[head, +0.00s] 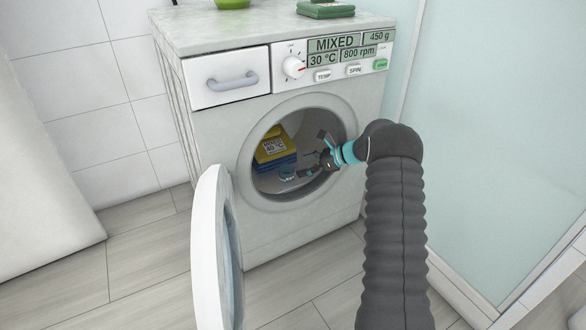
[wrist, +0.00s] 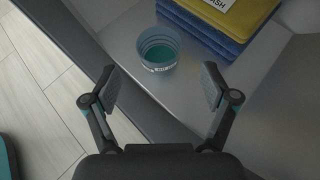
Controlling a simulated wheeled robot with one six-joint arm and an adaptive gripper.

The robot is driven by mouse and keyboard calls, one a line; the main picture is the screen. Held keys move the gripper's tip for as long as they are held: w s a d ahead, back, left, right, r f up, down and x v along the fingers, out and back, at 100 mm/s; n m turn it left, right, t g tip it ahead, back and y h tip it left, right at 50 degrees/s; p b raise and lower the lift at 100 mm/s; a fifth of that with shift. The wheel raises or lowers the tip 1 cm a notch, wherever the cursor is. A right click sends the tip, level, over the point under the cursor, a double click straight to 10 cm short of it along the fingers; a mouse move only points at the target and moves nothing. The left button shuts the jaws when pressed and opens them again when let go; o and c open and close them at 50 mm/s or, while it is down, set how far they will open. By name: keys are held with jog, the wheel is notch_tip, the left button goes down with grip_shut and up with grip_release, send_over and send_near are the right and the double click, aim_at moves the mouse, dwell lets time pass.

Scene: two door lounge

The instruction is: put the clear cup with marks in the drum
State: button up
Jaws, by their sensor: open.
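The clear cup with marks (wrist: 158,48) stands upright on the drum floor, with ring lines, pale lettering and teal at its bottom. It shows small in the head view (head: 287,174). The drum (head: 300,122) is the open cavity of the white washing machine; its grey floor shows in the wrist view (wrist: 122,38). My gripper (head: 314,156) reaches into the round opening from the right. Its fingers (wrist: 160,86) are spread and empty, with the cup beyond the tips and apart from them.
A folded yellow and blue cloth stack (head: 272,150) lies in the drum behind the cup. The round door (head: 208,250) stands open at the left. A drawer (head: 228,78) and control panel (head: 340,55) are above. A glass panel (head: 490,130) stands to the right.

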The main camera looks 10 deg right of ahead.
jog(key=v, duration=0.5)
jog(key=s+a+r+n+g+h, duration=0.1)
jog(key=s+a+r+n+h, duration=0.2)
jog(key=s+a+r+n, duration=0.5)
jog(key=s+a+r+n+g+h, duration=0.2)
jog(key=s+r+n, duration=0.1)
jog(key=s+r, duration=0.9)
jog(key=s+n+t+h, duration=0.3)
jog(key=s+n, duration=0.9)
jog(key=s, duration=1.6)
jog(key=shift+d+r+h, duration=0.25)
jog(key=shift+r+h, duration=0.15)
jog(key=shift+h, duration=1)
jog(key=shift+s, duration=0.15)
